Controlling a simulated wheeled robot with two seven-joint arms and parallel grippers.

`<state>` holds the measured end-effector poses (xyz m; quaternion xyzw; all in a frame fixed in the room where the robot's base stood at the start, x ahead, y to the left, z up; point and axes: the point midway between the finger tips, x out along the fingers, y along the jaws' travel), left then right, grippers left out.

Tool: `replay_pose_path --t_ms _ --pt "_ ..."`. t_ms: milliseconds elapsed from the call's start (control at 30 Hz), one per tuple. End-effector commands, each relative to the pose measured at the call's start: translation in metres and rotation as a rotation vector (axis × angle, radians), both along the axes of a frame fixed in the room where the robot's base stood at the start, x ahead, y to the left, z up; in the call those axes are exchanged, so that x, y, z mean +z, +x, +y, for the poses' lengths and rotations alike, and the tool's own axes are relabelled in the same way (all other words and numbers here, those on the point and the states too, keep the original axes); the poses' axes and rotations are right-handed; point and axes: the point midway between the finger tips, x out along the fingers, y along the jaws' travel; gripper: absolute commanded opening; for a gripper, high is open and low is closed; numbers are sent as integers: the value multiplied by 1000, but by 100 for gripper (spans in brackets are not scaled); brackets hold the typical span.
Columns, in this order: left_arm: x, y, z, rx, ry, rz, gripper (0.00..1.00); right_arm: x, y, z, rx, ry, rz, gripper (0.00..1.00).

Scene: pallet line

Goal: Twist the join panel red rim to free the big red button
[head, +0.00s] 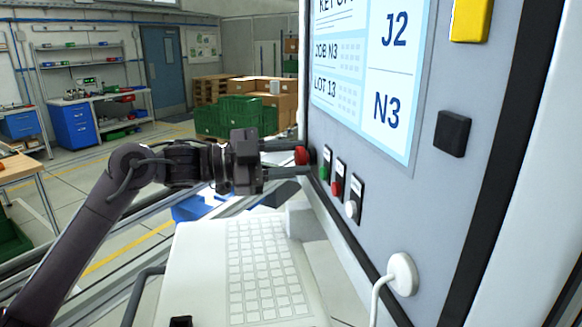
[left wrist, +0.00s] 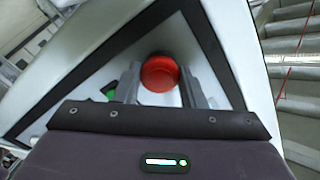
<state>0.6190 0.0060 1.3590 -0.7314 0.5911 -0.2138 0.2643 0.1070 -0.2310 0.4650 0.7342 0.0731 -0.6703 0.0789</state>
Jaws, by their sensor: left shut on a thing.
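The big red button (head: 301,155) sticks out from the left edge of the panel face (head: 440,190). My left gripper (head: 298,158) reaches it from the left, with one finger above and one below. In the left wrist view the round red button (left wrist: 160,73) sits between the two fingers of my left gripper (left wrist: 160,85), which is shut on it. I cannot tell its rim apart from its cap. My right gripper is not in view.
Below the button are small green (head: 324,172), red (head: 336,188) and white (head: 351,208) controls. A keyboard (head: 262,265) juts out below the panel. A white plug with a cable (head: 402,274) sits lower right. Green crates (head: 235,117) stand far behind.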

Motion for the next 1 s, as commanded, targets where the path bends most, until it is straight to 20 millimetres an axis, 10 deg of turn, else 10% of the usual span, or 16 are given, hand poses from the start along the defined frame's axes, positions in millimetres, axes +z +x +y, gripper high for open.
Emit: replay_pose_path --t_ms 767,800,1000 --pt "1 0 0 0 26 -129 14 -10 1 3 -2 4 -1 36" --pt "1 0 0 0 26 -129 38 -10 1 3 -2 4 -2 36" --pt "1 0 0 -1 27 -128 59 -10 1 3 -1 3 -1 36"
